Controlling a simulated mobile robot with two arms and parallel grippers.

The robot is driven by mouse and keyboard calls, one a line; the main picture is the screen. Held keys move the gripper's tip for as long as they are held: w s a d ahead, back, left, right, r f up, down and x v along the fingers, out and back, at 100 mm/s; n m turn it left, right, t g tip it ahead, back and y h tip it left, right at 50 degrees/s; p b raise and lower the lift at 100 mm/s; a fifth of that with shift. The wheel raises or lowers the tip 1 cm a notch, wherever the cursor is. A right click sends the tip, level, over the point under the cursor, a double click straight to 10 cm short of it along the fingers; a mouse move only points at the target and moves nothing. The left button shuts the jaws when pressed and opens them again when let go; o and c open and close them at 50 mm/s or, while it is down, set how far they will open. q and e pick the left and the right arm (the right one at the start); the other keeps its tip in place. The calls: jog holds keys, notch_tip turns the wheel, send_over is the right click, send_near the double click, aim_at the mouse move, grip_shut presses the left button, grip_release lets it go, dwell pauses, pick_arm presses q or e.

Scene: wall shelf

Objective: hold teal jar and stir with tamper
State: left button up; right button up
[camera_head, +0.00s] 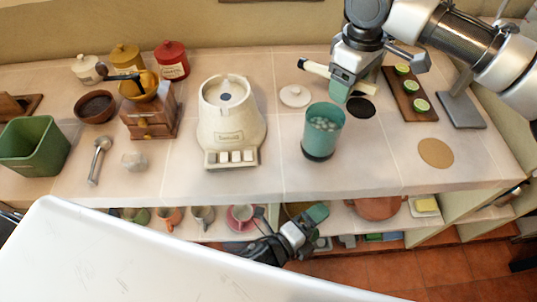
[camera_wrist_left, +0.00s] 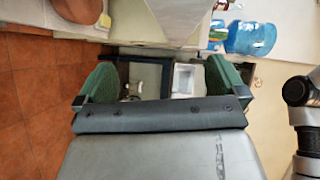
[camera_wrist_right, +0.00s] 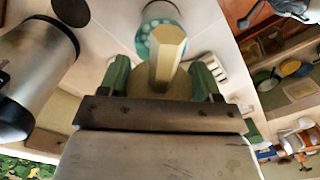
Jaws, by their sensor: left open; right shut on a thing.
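The teal jar (camera_head: 318,146) stands upright on the counter, open at the top with several pale lumps inside. My right gripper (camera_head: 346,84) is shut on the tamper (camera_head: 316,69), a pale stick with a dark end. It holds the tamper sideways above the counter, behind and a little right of the jar, apart from it. In the right wrist view the tamper (camera_wrist_right: 167,52) points away between the green fingers, with the jar (camera_wrist_right: 147,27) beyond it. My left gripper (camera_head: 312,220) is open and empty, low in front of the counter's front edge; its spread fingers show in the left wrist view (camera_wrist_left: 163,82).
A cream blender base (camera_head: 232,130) stands left of the jar. A white lid (camera_head: 295,96) lies behind it. A board with lime halves (camera_head: 405,108), a grey stand (camera_head: 462,108) and a round cork mat (camera_head: 436,153) are at right. A lower shelf holds cups (camera_head: 241,216).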

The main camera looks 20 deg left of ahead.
pick_arm(q)
notch_tip(320, 180, up, 8)
jog(key=d+m+h, duration=0.1)
jog(key=m+h, duration=0.1)
jog(key=m, duration=1.8)
send_near(307, 136)
jog(key=shift+s+t, duration=0.3)
jog(key=shift+s, duration=0.25)
jog(key=shift+w+y, duration=0.2)
jog(key=shift+y, duration=0.1)
jog(key=shift+w+d+r, duration=0.1)
jog(key=shift+w+d, duration=0.15)
jog(key=shift+d, duration=0.05)
jog(key=x, duration=1.1)
jog(key=shift+s, duration=0.1)
jog(key=shift+c, duration=0.5)
jog(key=c, duration=0.9)
jog(key=shift+c, duration=0.2)
